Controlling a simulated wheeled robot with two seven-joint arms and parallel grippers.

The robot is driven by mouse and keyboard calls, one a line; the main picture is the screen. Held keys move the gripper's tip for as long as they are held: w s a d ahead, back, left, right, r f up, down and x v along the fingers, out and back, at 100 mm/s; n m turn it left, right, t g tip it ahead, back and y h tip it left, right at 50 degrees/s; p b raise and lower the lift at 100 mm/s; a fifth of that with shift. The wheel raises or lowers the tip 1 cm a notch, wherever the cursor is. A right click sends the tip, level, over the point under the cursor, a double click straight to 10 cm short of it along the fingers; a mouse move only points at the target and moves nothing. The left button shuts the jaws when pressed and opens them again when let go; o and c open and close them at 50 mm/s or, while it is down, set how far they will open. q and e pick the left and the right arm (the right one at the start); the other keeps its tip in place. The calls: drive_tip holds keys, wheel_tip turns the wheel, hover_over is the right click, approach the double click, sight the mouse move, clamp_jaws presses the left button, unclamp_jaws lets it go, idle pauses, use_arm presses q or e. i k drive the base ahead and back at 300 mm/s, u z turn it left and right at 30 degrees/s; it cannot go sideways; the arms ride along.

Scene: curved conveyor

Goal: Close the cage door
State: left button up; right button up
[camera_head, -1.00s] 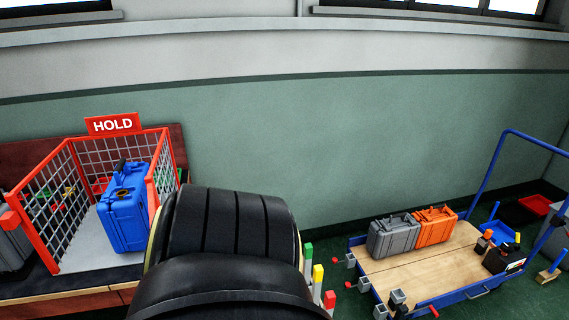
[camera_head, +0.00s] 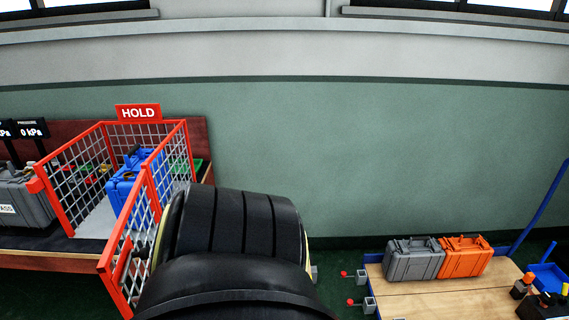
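The red wire-mesh cage (camera_head: 52,200) with a HOLD sign (camera_head: 138,112) stands on the bench at left. A blue case (camera_head: 122,186) stands upright inside it. The mesh cage door (camera_head: 125,250) stands open, reaching from the cage's right front post toward me and down past the bench front. A thick black part of my arm fills the lower middle and hides part of the door's right side. Neither gripper shows, so contact with the door cannot be seen.
A grey case (camera_head: 20,203) sits on the bench left of the cage. At right, a flat cart (camera_head: 455,300) carries a grey case (camera_head: 413,260) and an orange case (camera_head: 464,256). Green floor shows between bench and cart.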

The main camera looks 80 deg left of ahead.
sight(111, 280)
drive_tip(key=u, duration=3.7)
drive_tip(key=i, duration=1)
